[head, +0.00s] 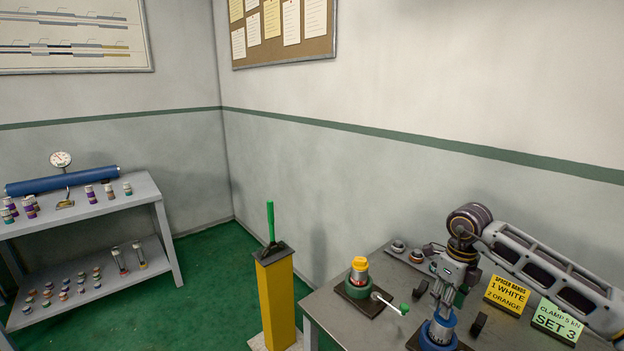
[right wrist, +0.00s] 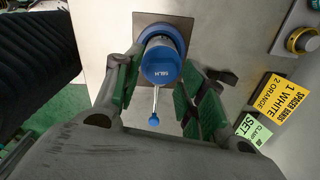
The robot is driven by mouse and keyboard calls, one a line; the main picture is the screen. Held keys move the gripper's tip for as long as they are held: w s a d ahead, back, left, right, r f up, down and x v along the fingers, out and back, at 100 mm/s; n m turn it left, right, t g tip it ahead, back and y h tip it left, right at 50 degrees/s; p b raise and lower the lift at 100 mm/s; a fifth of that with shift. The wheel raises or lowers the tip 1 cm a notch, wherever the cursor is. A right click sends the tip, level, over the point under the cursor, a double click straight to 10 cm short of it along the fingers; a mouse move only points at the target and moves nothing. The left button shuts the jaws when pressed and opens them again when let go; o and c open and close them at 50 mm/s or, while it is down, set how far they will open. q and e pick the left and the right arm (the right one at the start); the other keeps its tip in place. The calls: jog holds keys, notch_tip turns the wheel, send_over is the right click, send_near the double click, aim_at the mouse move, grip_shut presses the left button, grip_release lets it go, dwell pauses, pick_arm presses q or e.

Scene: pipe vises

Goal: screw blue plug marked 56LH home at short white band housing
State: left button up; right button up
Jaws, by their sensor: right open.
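The blue plug (right wrist: 161,66) is seen end-on in the right wrist view, with white lettering ending in LH; the rest is hard to read. It sits at the top of a housing in the blue vise (head: 424,336). Any band on that housing cannot be made out. My right gripper (head: 449,303) points down over this vise. In the right wrist view its green-padded fingers (right wrist: 160,88) stand open on either side of the plug, with gaps visible. In the head view the gripper hides most of the plug. My left gripper is not in view.
A green vise (head: 357,291) holds a yellow-topped housing (head: 359,265) to the left. Signs (head: 507,294) and (head: 557,322) stand on the bench's right. Small fittings (head: 398,246) lie at the back. A yellow post (head: 276,300) and a parts shelf (head: 80,207) stand left.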

jog(key=shift+w+d+m+p, duration=0.1)
jog(key=shift+m+p, duration=0.4)
jog(key=shift+m, duration=1.8)
jog(key=shift+m, duration=0.3)
jog(key=shift+m, duration=0.3)
jog(key=shift+d+m+p, duration=0.1)
jog(key=shift+m+p, duration=0.45)
jog(key=shift+m, duration=1.25)
jog(key=shift+d+m+p, duration=0.1)
jog(key=shift+m+p, duration=0.2)
jog(key=shift+m, duration=0.9)
jog(key=shift+f, duration=0.15)
jog(key=shift+f+b, duration=0.65)
jog(key=shift+f, duration=0.25)
